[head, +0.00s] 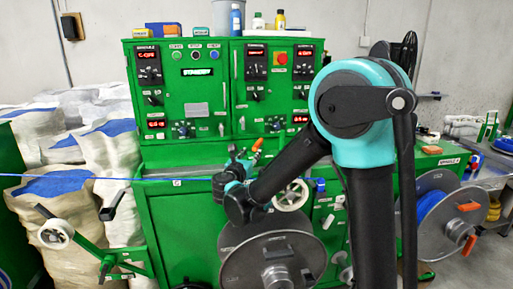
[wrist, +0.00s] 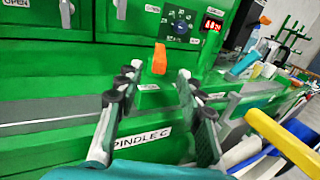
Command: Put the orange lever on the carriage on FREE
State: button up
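The orange lever (wrist: 159,58) stands upright in the wrist view, above a small white label too small to read. It lies straight ahead, between and beyond the two fingertips. An orange piece (head: 257,145), likely the same lever, shows in the head view just above and right of my gripper (head: 238,162). In the wrist view my gripper (wrist: 157,82) is open, with nothing between its fingers. The fingers appear apart from the lever. My wrist and forearm hide part of the carriage area in the head view. The lever's marked positions cannot be read.
A green control cabinet (head: 205,125) stands behind. A large grey reel (head: 240,262) sits below my gripper, with a white handwheel (head: 291,196) close to its right. A blue cable (head: 155,179) runs across at left. A yellow bar (wrist: 285,142) crosses the wrist view's right side.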

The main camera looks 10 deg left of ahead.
aim_at(254, 148)
jog(key=w, duration=0.2)
jog(key=w+d, duration=0.1)
jog(key=w, duration=0.5)
jog(key=shift+d, duration=0.2)
grip_shut()
